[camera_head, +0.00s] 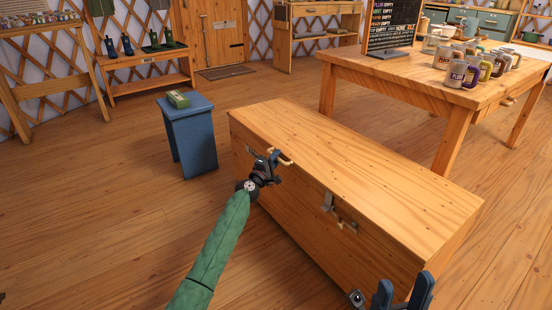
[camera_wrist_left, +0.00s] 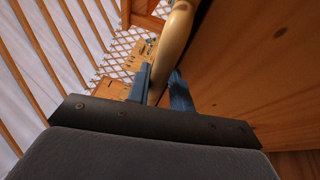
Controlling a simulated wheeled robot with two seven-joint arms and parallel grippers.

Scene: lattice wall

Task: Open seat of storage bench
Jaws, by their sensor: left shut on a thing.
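The wooden storage bench (camera_head: 340,150) stands in the middle of the head view, its flat seat lying down level on the box. A pale curved handle (camera_head: 286,162) sits at the seat's front edge, toward the left end. My left gripper (camera_head: 274,157) is shut on this handle. In the left wrist view the handle (camera_wrist_left: 176,40) passes between the two blue fingers (camera_wrist_left: 162,88), close to the bench's wood (camera_wrist_left: 250,70). My right gripper (camera_head: 402,290) is at the bottom right, in front of the bench's near end, with its fingers apart and nothing visible between them.
A metal latch (camera_head: 328,202) is on the bench front. Floor at left is clear.

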